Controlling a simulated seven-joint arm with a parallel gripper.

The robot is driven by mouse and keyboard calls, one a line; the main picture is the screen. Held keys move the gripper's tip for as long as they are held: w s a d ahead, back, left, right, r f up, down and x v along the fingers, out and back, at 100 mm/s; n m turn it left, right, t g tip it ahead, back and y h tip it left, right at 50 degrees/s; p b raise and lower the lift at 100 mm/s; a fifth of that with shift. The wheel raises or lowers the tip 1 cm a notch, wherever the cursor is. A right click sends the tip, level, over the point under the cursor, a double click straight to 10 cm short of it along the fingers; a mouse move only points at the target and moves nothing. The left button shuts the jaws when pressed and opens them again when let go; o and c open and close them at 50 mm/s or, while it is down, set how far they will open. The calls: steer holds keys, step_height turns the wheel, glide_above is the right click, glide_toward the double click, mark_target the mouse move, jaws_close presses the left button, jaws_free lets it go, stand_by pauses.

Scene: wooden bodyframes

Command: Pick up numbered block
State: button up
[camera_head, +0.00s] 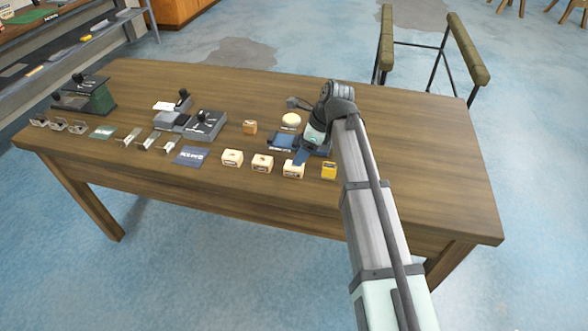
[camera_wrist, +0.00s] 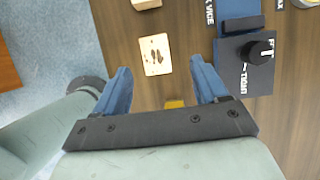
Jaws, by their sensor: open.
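Several small pale wooden blocks stand near the table's front edge in the head view: a left one (camera_head: 232,158), a middle one (camera_head: 262,164) and a right one (camera_head: 293,171). Their marks are too small to read. Another wooden block (camera_head: 250,127) stands farther back. My gripper (camera_head: 300,157) is open, its blue fingers above and just behind the right block. In the wrist view a pale block with dark marks (camera_wrist: 155,54) lies ahead of and between the open fingertips of my gripper (camera_wrist: 160,67), with nothing held. Another block (camera_wrist: 146,4) is cut off at the top.
A yellow block (camera_head: 328,170) stands right of the pale blocks; its edge shows in the wrist view (camera_wrist: 175,104). A dark device with a knob (camera_wrist: 245,65) is close to the right finger. Metal pieces and a dark label plate (camera_head: 190,157) lie left. The table's right side is clear.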

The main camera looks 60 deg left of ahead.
mark_target(294, 169)
steer(key=shift+d+x, duration=0.15)
steer(key=shift+x, duration=1.3)
steer(key=shift+d+x, duration=0.2)
steer(key=shift+x, duration=1.25)
steer(key=shift+s, duration=0.1)
steer(key=c, duration=1.1)
steer(key=shift+c, duration=0.2)
